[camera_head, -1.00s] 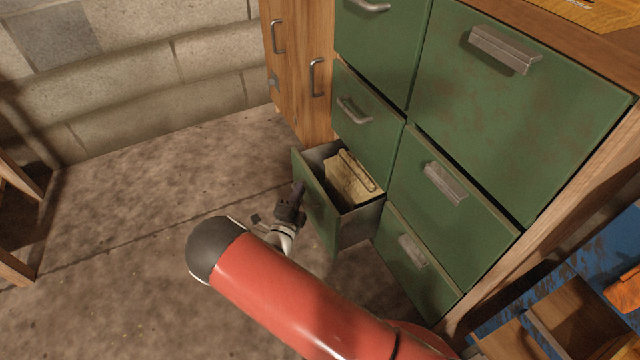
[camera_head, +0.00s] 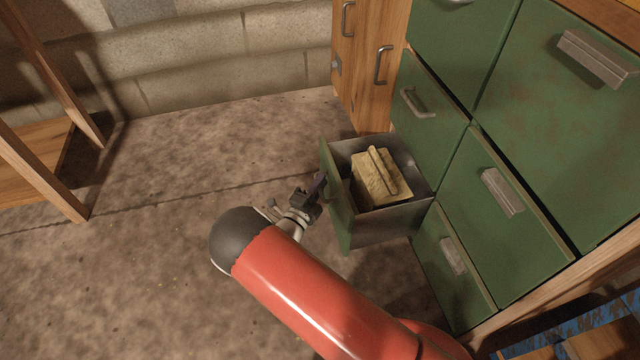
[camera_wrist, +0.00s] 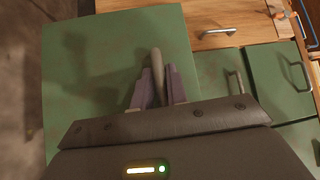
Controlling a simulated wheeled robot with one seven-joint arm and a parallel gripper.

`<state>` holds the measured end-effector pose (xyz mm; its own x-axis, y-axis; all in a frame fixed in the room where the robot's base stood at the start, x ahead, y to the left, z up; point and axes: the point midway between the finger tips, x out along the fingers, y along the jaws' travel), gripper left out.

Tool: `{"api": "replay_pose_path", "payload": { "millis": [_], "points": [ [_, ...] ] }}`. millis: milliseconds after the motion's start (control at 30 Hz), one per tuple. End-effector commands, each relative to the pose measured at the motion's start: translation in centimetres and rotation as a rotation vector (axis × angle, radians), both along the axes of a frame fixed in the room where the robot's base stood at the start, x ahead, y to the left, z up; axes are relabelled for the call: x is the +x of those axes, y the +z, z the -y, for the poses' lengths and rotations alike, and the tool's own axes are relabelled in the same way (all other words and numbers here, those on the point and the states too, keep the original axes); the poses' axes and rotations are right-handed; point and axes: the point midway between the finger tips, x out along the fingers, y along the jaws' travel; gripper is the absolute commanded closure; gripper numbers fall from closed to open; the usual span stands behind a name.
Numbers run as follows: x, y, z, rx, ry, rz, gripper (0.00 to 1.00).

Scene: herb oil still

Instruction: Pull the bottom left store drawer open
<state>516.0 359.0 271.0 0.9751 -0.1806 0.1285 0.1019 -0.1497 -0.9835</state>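The bottom left store drawer (camera_head: 384,224) is a grey metal box with a green front. It stands well out from the green cabinet (camera_head: 428,140) at floor level, with its inside showing. In the wrist view its green front (camera_wrist: 105,65) fills the left and middle. My gripper (camera_head: 318,187) is at the outer face of this front. In the wrist view my two purple fingers (camera_wrist: 159,84) are closed on either side of the drawer's grey handle (camera_wrist: 156,62). The handle is hidden by my gripper in the head view.
A pale yellowish bundle (camera_head: 375,176) lies in the drawer. The other green drawers are shut. A wooden cupboard (camera_head: 367,65) stands behind, by the block wall (camera_head: 215,55). A wooden frame (camera_head: 40,165) stands at left. The floor (camera_head: 150,260) between is clear.

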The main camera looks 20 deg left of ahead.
Motion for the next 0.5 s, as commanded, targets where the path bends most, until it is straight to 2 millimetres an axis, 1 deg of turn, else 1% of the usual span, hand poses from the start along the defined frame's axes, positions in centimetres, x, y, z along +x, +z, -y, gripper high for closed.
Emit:
{"api": "replay_pose_path", "payload": {
  "millis": [33, 100, 133, 367, 467, 500],
  "points": [
    [-0.01, -0.05, 0.03, -0.001, 0.0, 0.0, 0.78],
    [0.0, -0.03, 0.01, 0.0, 0.0, 0.0, 0.69],
    [0.01, -0.02, 0.01, 0.0, 0.0, 0.0, 0.67],
    [0.03, 0.04, -0.01, 0.001, 0.0, 0.001, 0.67],
    [-0.38, 0.0, -0.14, 0.001, 0.002, 0.001, 0.67],
    [-0.79, -0.06, -0.23, 0.001, 0.002, 0.001, 0.67]
  ]
}}
